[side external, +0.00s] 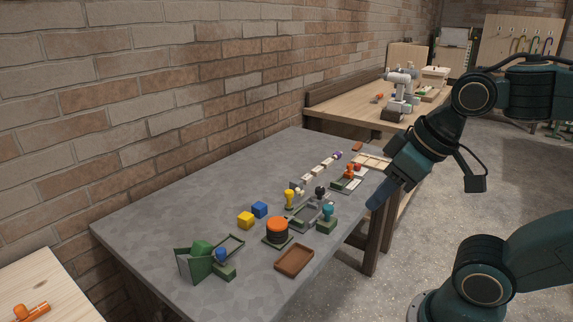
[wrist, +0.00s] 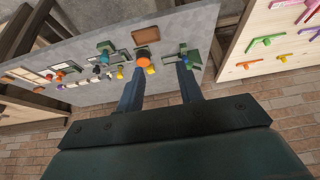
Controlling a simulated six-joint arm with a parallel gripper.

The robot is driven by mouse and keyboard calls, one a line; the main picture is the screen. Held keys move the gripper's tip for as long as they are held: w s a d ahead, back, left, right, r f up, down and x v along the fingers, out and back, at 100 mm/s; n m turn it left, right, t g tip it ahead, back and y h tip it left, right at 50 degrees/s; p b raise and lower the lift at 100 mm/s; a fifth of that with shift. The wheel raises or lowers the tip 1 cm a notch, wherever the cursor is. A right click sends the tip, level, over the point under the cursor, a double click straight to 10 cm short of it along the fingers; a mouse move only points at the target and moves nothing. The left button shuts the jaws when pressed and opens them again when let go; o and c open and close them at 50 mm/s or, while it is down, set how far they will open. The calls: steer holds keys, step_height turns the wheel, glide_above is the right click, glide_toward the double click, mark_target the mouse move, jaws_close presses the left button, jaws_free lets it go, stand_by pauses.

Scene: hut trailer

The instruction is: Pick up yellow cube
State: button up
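The yellow cube (side external: 246,220) sits on the grey table (side external: 190,210), just left of a blue cube (side external: 260,209). In the wrist view a small yellow block, which looks like the yellow cube (wrist: 150,70), shows between my fingers, well beyond them. My gripper (side external: 376,202) is in the air near the table's right edge, to the right of the cube and apart from it. In the wrist view its two fingers (wrist: 158,82) are spread with nothing between them.
An orange-topped round piece (side external: 277,231) stands right of the cube, with a yellow knobbed piece (side external: 289,198) behind it. A brown tray (side external: 294,260) and green pieces (side external: 202,260) lie nearer the front. The table's left part is clear; a brick wall (side external: 150,130) runs behind.

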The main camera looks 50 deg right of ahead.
steer(key=o, duration=0.6)
steer(key=shift+c, duration=0.2)
steer(key=w+d+r+n+g, duration=0.2)
steer(key=w+n, duration=0.3)
steer(key=w, duration=0.8)
steer(key=w+d+r+n+g, duration=0.15)
steer(key=w+n, duration=0.35)
steer(key=w, duration=0.7)
steer(key=w+d+f+n+g, duration=0.1)
steer(key=w+d+f+n, duration=0.2)
steer(key=w+f, duration=0.6)
steer(key=w+d+f+n+g, duration=0.1)
steer(key=w+d+f+n, duration=0.3)
steer(key=w+f, duration=0.5)
step_height(320, 180, down, 2)
steer(key=shift+w+f+n, duration=0.1)
steer(key=shift+w+n, duration=0.1)
steer(key=shift+n, duration=0.7)
